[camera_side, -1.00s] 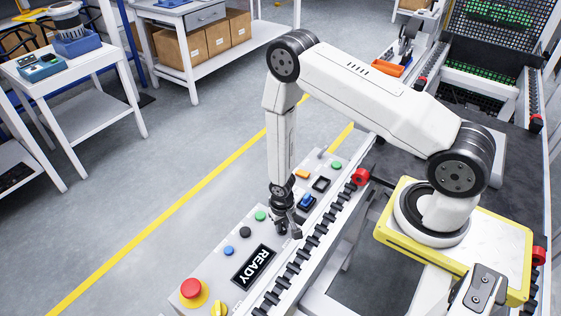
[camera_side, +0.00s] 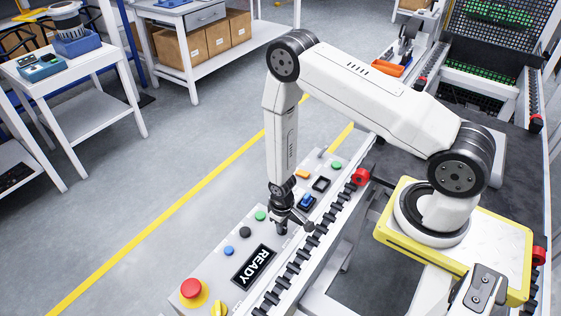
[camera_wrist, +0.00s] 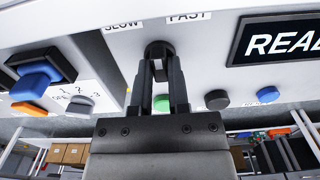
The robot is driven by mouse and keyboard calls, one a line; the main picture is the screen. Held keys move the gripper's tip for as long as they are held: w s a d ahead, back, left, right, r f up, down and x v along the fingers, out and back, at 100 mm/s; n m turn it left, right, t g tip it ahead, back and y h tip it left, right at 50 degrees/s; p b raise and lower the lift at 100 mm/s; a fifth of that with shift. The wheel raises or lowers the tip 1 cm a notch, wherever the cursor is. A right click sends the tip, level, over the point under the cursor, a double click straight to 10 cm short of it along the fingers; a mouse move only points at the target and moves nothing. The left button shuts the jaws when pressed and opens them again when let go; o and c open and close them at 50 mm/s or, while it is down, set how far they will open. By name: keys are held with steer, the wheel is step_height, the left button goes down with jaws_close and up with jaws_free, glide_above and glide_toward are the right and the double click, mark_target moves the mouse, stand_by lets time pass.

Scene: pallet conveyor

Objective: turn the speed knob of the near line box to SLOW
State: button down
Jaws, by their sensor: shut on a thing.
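The speed knob (camera_wrist: 159,48) is a dark round knob on the light grey line box (camera_side: 207,270). In the wrist view it sits just below the SLOW label (camera_wrist: 123,25) and the FAST label (camera_wrist: 188,17), roughly between them. My gripper (camera_wrist: 161,80) is shut on the knob, one dark finger on each side.
A blue rocker switch (camera_wrist: 42,76) stands close to the knob. Green (camera_side: 260,216), black (camera_side: 245,232) and blue (camera_side: 229,250) buttons line the box. A red emergency button (camera_side: 191,288) and a yellow knob (camera_side: 219,309) are at its near end. A roller rail (camera_side: 300,257) runs alongside.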

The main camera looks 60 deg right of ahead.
steer(key=n, duration=0.5)
stand_by(0.6)
steer(key=c, duration=0.6)
jaws_free()
steer(key=shift+r, duration=0.15)
steer(key=shift+r, duration=3.75)
